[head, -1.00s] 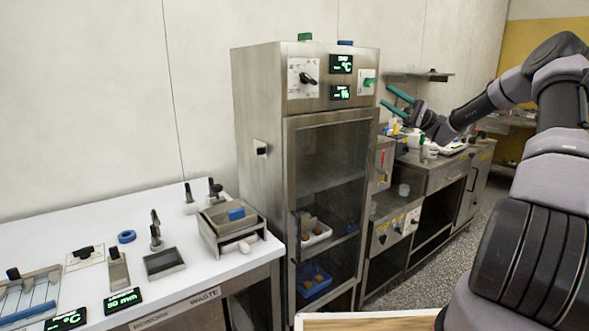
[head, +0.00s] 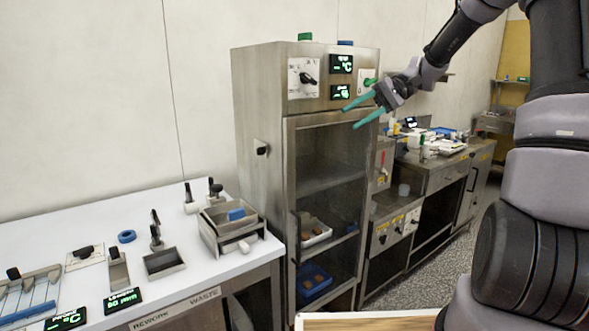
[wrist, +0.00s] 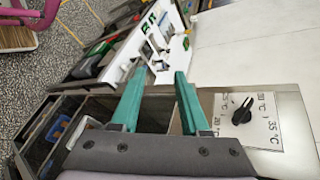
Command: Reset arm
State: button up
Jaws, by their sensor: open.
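My gripper (head: 357,117) has two teal fingers. In the head view it hangs in the air before the upper right part of the steel cabinet (head: 262,130), pointing left. The fingers are apart with nothing between them. The wrist view shows the same open gripper (wrist: 157,85), with the cabinet's dial plate (wrist: 250,118) to the right of the fingers. My arm reaches in from the right side of the head view.
The cabinet's shelves hold a white tray (head: 314,236) and a blue bin (head: 314,287). Steel counters (head: 445,175) with clutter stand right of the cabinet. Speckled floor is clear.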

jog(key=s+d+r+m+t+h, duration=0.1)
jog(key=s+d+t+h, duration=0.3)
jog(key=s, duration=0.5)
jog(key=s+d+r+m+t+h, duration=0.2)
jog(key=s+d+t+h, duration=0.3)
jog(key=s, duration=0.5)
jog(key=r+t+h, duration=0.1)
jog(key=t, duration=0.1)
jog(key=shift+s+t, duration=0.25)
jog(key=shift+t, duration=0.05)
jog(key=shift+d+r, duration=0.1)
dwell(0.6)
